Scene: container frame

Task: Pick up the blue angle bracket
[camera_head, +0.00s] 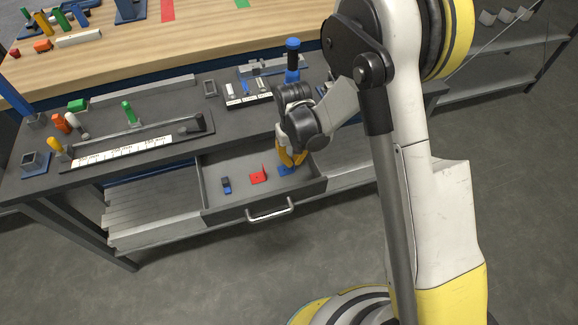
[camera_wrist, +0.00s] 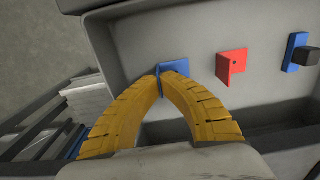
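The blue angle bracket (camera_head: 284,170) is at the right end of the open drawer (camera_head: 238,208). In the wrist view the blue angle bracket (camera_wrist: 176,68) shows its flat plate beyond the fingertips, and its thin upright flange sits between them. My gripper (camera_head: 290,163) points down into the drawer. Its two yellow fingers, seen in the wrist view (camera_wrist: 160,80), close in on the flange from both sides. The fingers hide part of the bracket. I cannot tell whether the bracket touches the drawer floor.
A red angle bracket (camera_head: 258,175) lies in the middle of the drawer, and a blue and black part (camera_head: 226,185) lies left of it. The drawer walls stand close around my gripper. The grey bench (camera_head: 180,150) above holds a rail, tools and small parts.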

